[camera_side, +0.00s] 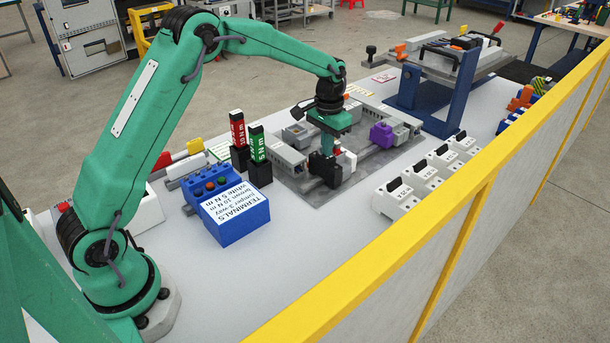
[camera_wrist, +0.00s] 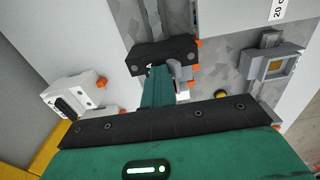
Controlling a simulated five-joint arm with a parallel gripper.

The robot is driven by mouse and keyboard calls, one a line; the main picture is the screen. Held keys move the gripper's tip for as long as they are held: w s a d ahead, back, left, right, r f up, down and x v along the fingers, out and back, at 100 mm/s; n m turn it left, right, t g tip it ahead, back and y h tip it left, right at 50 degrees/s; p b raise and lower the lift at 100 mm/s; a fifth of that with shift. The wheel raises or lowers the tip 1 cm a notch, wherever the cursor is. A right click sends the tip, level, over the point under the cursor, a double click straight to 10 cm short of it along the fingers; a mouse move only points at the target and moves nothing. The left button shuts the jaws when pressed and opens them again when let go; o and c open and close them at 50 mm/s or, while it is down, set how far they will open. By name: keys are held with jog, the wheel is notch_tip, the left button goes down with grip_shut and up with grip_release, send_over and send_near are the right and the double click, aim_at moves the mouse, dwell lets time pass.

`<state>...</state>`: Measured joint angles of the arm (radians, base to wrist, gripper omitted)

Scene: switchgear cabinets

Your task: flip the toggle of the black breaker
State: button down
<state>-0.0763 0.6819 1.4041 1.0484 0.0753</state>
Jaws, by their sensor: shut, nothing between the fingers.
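The black breaker (camera_side: 322,172) sits on the grey mounting plate in the middle of the table. It also shows in the wrist view (camera_wrist: 150,57) as a dark block with orange bits at its right end. My gripper (camera_side: 327,149) is shut and empty, pointing down at the breaker. In the wrist view my green fingers (camera_wrist: 157,82) reach to the edge of the black block and cover part of it. A small light piece shows just right of the fingertips. I cannot make out the toggle or tell whether the fingers touch it.
A purple block (camera_side: 381,135) sits on the rail to the right. Several white breakers (camera_side: 420,178) stand in a row nearer the yellow-topped barrier (camera_side: 440,185). A blue terminals box (camera_side: 236,216) and red (camera_side: 238,130) and green (camera_side: 257,144) torque tools stand to the left. Bare table lies in front.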

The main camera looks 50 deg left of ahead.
jog(key=shift+s+d+r, duration=0.1)
jog(key=shift+d+r, duration=0.05)
jog(key=shift+r, duration=1.35)
jog(key=shift+d+r, duration=0.15)
jog(key=shift+r, duration=1.45)
jog(key=shift+s+d+r, duration=0.1)
jog(key=shift+s+r, duration=0.15)
jog(key=shift+r, duration=0.15)
jog(key=s+d+r+t, duration=0.2)
jog(key=s+r+t, duration=0.1)
jog(key=s+r, duration=1)
jog(key=s+d+f+t, duration=0.1)
jog(key=s+f, duration=0.3)
jog(key=s, duration=1.4)
jog(key=shift+s+d+f+t, duration=0.2)
jog(key=shift+s+t, duration=0.1)
jog(key=shift+t, duration=0.5)
